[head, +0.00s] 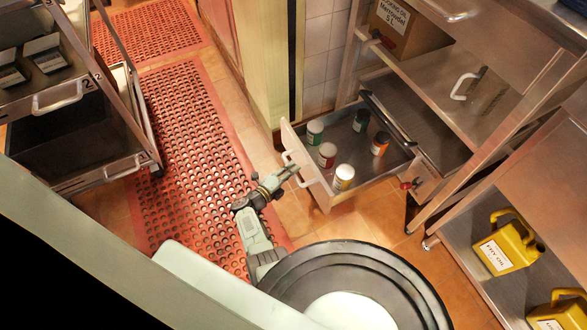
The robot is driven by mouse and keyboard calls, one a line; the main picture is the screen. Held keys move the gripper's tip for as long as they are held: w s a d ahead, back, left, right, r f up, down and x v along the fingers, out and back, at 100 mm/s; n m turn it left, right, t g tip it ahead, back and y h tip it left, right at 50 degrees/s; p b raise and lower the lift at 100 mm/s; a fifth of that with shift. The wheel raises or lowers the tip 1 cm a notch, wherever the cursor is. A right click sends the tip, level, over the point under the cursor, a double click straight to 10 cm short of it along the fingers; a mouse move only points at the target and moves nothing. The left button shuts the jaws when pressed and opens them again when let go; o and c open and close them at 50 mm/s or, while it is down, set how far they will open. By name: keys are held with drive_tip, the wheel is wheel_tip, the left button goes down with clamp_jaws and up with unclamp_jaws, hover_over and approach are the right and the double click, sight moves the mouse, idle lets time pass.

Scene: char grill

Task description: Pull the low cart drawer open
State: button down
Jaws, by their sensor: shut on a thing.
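The low cart drawer (325,193) is pulled out from the metal cart on the right. Its white front panel, with a light handle (293,160), faces left. Several small jars stand inside it, among them a green one (315,132), a red one (327,155) and a white-lidded one (344,177). My gripper (290,171) is at the drawer's front and shut on the handle. The fingertips are small in this view, and their exact hold is hard to make out.
A cart with drawers (75,110) stands at the left. A red perforated mat (185,150) covers the floor between. A cardboard box (405,30) sits on the upper shelf. Yellow oil jugs (508,245) stand on the lower right shelf.

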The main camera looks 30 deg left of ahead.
drive_tip(key=c, duration=1.6)
unclamp_jaws()
drive_tip(key=shift+o, duration=0.2)
drive_tip(key=shift+s, duration=0.1)
